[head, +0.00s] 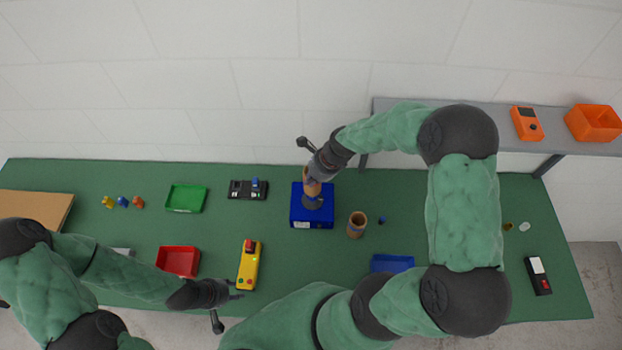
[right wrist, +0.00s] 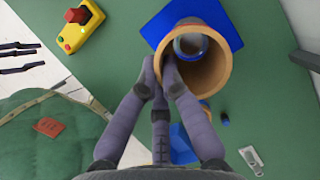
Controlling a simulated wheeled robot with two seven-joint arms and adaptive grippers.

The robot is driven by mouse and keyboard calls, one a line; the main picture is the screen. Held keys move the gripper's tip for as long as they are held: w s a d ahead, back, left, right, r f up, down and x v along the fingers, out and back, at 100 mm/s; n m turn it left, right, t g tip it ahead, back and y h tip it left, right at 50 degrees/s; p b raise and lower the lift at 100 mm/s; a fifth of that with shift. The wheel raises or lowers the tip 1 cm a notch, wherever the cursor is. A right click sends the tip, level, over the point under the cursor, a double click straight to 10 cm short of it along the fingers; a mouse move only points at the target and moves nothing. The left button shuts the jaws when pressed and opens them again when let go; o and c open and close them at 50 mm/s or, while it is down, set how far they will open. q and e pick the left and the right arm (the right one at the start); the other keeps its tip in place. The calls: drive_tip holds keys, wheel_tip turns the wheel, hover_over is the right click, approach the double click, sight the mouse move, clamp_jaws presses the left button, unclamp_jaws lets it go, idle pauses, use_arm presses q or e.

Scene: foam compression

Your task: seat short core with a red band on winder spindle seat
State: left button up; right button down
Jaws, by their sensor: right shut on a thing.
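My right gripper (head: 314,172) is shut on a brown tube-shaped core (head: 312,188), above the blue winder block (head: 325,214). In the right wrist view the fingers grip the near wall of the core (right wrist: 212,72). Through its bore a grey round part, apparently the spindle seat (right wrist: 190,44), shows off-centre. A second brown core (head: 357,227) stands on the table right of the block. My left gripper (head: 230,302) is open and empty near the front edge.
A yellow control box (head: 249,268) with a red button, a red tray (head: 178,262) and a green tray (head: 186,198) lie to the left. A blue tray (head: 393,263) lies front right. A black device (head: 248,190) stands left of the winder block.

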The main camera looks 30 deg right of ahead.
use_arm(q)
drive_tip(key=shift+f+b, duration=2.5)
use_arm(e)
wheel_tip(320, 180, down, 8)
idle(1.0)
drive_tip(key=c, duration=1.3)
unclamp_jaws()
drive_tip(key=shift+r, duration=0.1)
drive_tip(key=shift+c, duration=0.2)
drive_tip(key=v, duration=1.2)
use_arm(q)
drive_tip(key=shift+s, duration=0.1)
